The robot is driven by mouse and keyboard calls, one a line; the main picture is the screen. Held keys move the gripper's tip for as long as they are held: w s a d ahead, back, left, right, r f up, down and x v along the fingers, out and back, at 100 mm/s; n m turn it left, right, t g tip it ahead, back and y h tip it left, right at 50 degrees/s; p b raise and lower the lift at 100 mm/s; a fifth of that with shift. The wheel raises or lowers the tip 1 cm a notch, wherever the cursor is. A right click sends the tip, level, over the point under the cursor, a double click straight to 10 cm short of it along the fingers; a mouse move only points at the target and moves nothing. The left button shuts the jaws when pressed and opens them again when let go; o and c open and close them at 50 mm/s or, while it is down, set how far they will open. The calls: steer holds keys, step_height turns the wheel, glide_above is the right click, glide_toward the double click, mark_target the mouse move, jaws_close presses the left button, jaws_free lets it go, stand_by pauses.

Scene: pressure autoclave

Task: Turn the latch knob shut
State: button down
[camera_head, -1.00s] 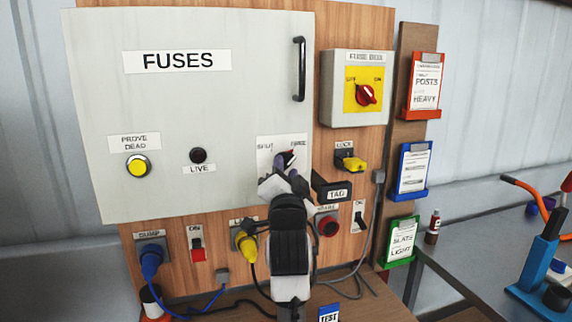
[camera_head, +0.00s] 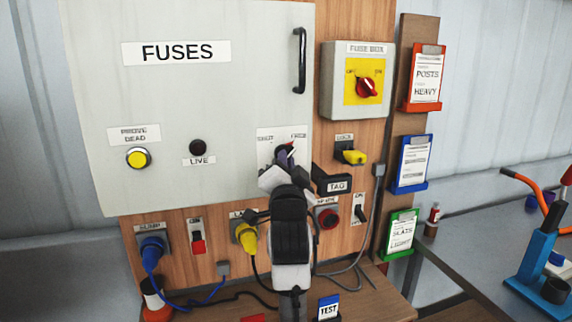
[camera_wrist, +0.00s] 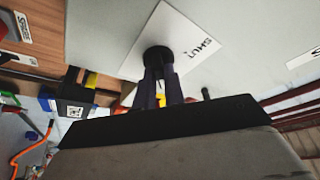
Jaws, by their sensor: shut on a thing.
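The latch knob (camera_head: 284,151) is small and dark. It sits on a white label plate (camera_head: 267,142) at the lower right of the grey FUSES door. The plate has SHUT on the left and a second word, hard to read, on the right. My gripper (camera_head: 282,164) is shut on the knob and partly hides it in the head view. A red tip shows at the knob's upper right. In the wrist view, my two fingers (camera_wrist: 158,78) meet the round dark knob (camera_wrist: 158,57), and SHUT is legible beside it. The knob's exact angle is hard to tell.
A dark TAG piece (camera_head: 333,183) and a yellow LOCK part (camera_head: 352,156) are close to the right of my gripper. Yellow (camera_head: 244,236) and blue (camera_head: 152,247) plugs with cables are below. The fuse box (camera_head: 357,80) is upper right.

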steer(key=shift+w+d+n+g+y+b, duration=0.15)
steer(key=shift+n+g+y+b, duration=0.45)
steer(key=shift+n+y+b, duration=2.5)
steer(key=shift+d+n+g+y+b, duration=0.3)
steer(key=shift+n+g+y+b, duration=0.55)
steer(key=shift+n, duration=4.3)
steer(key=shift+w+d+n+g+y+b, duration=0.1)
steer(key=shift+d+n+g+y+b, duration=0.2)
steer(key=shift+n+y+b, duration=2.75)
steer(key=n+h+p, duration=0.1)
steer(key=n+h, duration=0.1)
steer(key=shift+a+n+g+h, duration=0.1)
steer(key=shift+n+g+h, duration=0.2)
steer(key=shift+h, duration=0.1)
steer(key=c, duration=1.5)
jaws_free()
